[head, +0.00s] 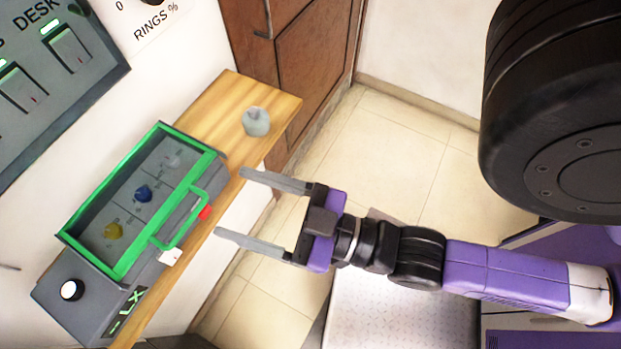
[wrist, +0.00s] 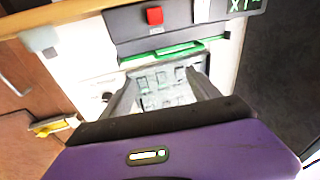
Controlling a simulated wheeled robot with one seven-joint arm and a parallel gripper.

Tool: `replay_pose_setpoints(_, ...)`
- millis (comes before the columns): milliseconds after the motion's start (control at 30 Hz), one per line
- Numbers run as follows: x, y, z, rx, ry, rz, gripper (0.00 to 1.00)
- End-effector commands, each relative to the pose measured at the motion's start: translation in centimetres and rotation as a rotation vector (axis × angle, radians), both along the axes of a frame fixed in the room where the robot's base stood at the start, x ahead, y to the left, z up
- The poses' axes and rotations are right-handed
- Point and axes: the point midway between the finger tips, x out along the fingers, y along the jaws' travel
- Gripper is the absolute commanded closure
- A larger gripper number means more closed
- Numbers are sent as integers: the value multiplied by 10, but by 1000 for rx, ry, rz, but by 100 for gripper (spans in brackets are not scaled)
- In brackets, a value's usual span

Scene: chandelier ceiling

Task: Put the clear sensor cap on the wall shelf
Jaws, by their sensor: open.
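A clear, greyish cap (head: 256,122) stands on the bare far end of the wooden wall shelf (head: 222,103). A pale grey shape in the wrist view (wrist: 40,40), beside the shelf edge, looks like the same cap. A green-framed grey box (head: 68,232) sits on the shelf. My gripper (head: 232,203) is open and empty, off the shelf's front edge, apart from the cap and the box.
The box has a green handle (head: 186,222) and a red button (head: 205,212) facing my gripper. A control panel (head: 60,70) is on the wall behind. A brown door (head: 300,60) stands beyond the shelf end. Tiled floor (head: 375,135) lies open below.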

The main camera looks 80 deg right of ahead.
Motion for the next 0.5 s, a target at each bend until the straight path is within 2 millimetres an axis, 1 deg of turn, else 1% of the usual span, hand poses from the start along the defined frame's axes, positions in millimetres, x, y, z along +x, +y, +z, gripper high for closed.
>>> replay_pose_setpoints(33, -19, -2, -19, 16, 86, 18, 29)
replay_pose_setpoints(100, -40, -6, -41, 39, 186, 33, 29)
replay_pose_setpoints(200, -65, -13, -62, 55, 295, 47, 29)
replay_pose_setpoints(333, -84, -19, -76, 66, 371, 54, 29)
replay_pose_setpoints(400, -87, -21, -78, 68, 387, 56, 29)
replay_pose_setpoints(500, -88, -21, -79, 70, 390, 57, 29)
